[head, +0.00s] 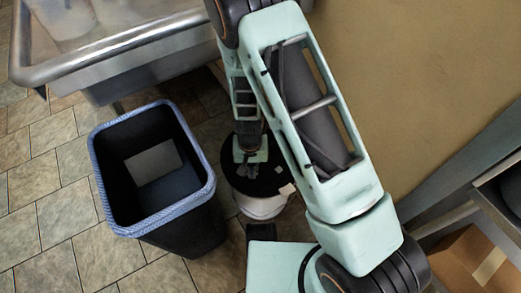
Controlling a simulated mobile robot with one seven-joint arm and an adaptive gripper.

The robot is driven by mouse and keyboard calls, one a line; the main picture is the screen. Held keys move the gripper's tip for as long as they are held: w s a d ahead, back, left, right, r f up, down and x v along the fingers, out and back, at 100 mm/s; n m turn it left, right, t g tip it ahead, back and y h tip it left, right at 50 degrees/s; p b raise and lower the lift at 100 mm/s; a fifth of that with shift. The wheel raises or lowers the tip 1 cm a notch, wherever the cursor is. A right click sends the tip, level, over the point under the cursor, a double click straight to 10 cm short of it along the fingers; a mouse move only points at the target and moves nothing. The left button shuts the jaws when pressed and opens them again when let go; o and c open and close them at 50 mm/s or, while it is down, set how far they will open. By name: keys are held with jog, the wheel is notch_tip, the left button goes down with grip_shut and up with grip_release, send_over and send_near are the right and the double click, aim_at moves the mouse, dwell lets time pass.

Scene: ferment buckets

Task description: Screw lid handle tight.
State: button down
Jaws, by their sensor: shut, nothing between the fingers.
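A white bucket (262,208) with a round black lid (236,179) stands on the tiled floor, just right of the bin. My gripper (250,171) is over the lid, pointing down at it, its fingers shut with nothing between them. Whether the fingertips touch the lid cannot be told. Small pale patches show on the right part of the lid. The lid handle cannot be made out; my gripper and arm cover part of the lid.
A black bin (197,228) with a blue rim stands close on the left of the bucket. A steel sink (140,52) is at the upper left. A cardboard box (473,262) sits at the lower right under a metal shelf. Tiled floor (50,225) is clear at left.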

jog(key=shift+w+a, duration=0.1)
jog(key=shift+a, duration=0.3)
jog(key=shift+w+a, duration=0.1)
jog(key=shift+a, duration=0.05)
notch_tip(320, 180, up, 8)
jog(key=p, duration=0.6)
jog(key=shift+p, duration=0.35)
